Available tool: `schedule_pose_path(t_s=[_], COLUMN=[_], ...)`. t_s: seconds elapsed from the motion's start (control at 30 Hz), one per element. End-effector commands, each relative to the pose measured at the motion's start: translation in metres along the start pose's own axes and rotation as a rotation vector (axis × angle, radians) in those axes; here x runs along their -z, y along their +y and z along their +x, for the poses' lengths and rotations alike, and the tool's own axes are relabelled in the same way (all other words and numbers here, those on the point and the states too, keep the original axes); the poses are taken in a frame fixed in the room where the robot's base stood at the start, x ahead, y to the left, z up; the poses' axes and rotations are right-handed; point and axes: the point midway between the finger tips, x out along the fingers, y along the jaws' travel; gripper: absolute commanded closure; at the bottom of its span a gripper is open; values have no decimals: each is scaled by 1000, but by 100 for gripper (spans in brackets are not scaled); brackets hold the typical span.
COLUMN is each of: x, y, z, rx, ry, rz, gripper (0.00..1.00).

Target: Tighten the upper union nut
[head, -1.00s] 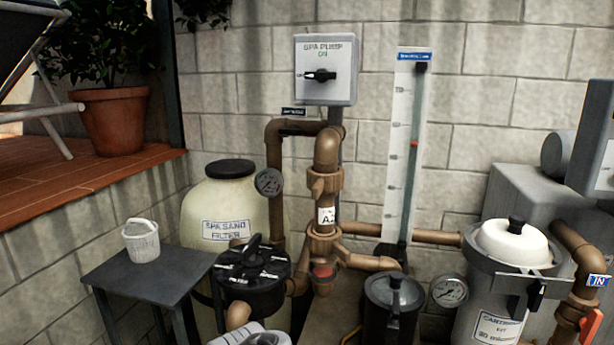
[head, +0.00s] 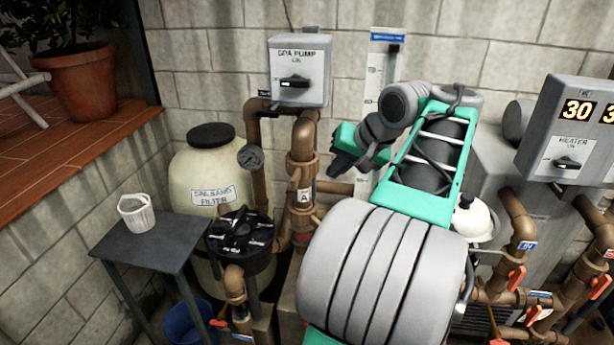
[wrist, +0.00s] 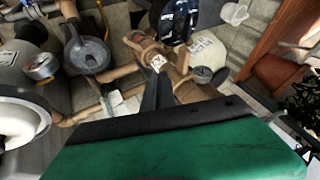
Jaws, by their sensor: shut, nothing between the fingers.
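The upper union nut (head: 302,162) is a brown ring on the upright brown pipe below the elbow, in the head view. A white label (head: 304,195) marked "A" sits just below it and also shows in the wrist view (wrist: 157,62). My gripper (head: 340,167) is shut and empty, a little right of the nut, apart from it in the head view. In the wrist view its dark fingers (wrist: 158,92) point toward the labelled pipe. The lower part of the pipe is partly hidden by my arm in the head view.
A spa pump switch box (head: 300,72) hangs above the pipe. The sand filter (head: 205,170) and black multiport valve (head: 240,240) stand left. A gauge (head: 250,157) is close left of the pipe. A small table (head: 150,245) holds a white basket (head: 137,213).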

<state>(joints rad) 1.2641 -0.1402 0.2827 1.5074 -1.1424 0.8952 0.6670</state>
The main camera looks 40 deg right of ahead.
Motion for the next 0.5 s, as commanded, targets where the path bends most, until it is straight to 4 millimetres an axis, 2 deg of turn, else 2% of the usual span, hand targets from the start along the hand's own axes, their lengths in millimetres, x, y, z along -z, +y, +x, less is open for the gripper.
schedule_pose_path(t_s=[0.03,0.3,0.4,0.5], x=[-2,-1,0,0], y=[0,-3,-22,-31], z=[14,70,74,80], rx=[2,0,1,0], ry=[-3,-3,0,-1], rz=[-2,-2,-6,-3], gripper=[100,100,100,100])
